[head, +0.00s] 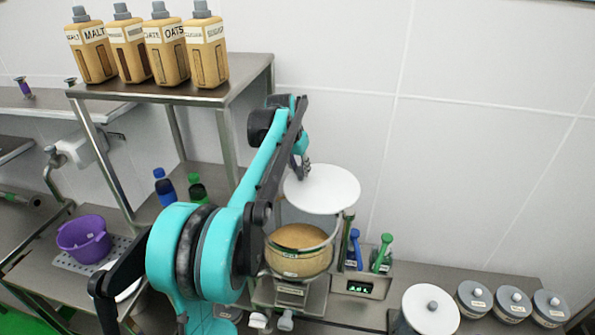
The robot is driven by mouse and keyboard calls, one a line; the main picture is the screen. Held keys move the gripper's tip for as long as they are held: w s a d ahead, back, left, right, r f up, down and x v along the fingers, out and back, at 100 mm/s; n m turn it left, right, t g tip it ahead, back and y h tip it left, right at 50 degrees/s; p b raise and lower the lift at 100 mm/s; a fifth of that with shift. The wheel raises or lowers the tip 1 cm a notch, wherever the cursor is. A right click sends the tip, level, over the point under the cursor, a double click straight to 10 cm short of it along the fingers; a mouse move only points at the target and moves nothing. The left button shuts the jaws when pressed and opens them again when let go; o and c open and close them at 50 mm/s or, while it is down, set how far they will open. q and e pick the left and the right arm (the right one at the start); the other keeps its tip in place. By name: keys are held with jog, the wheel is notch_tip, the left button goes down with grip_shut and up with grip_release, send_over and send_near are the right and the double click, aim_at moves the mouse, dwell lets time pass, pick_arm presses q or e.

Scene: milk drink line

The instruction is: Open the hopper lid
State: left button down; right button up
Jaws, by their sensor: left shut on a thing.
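The hopper lid (325,192) is a white round disc. It is up above and behind the hopper (300,262), whose round opening shows with tan contents. My left gripper (303,172) is at the lid's upper left edge and is shut on the lid. The exact grip point is small and partly hidden by my own arm, which also covers the hopper's left side. I cannot tell whether the lid still touches the hopper at its far side. My right gripper is not in view.
A shelf (240,75) at upper left carries several labelled bottles. A white-lidded container (430,312) and several grey-lidded jars (513,303) sit further right. A purple tub (83,238) is at left.

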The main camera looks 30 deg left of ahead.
aim_at(316, 171)
pick_arm(q)
jog(key=w+m, duration=0.1)
jog(key=w+d, duration=0.1)
jog(key=w, duration=0.1)
jog(key=shift+m+h, duration=0.4)
jog(key=shift+w+d+m, duration=0.4)
jog(key=shift+w+m, duration=0.2)
jog(key=shift+w, duration=0.2)
jog(key=c, duration=1.2)
grip_release()
jog(key=shift+r, duration=0.1)
jog(key=v, duration=1.1)
jog(key=shift+s+a+r, duration=0.1)
jog(key=shift+a+r, duration=0.15)
jog(key=shift+r, duration=0.15)
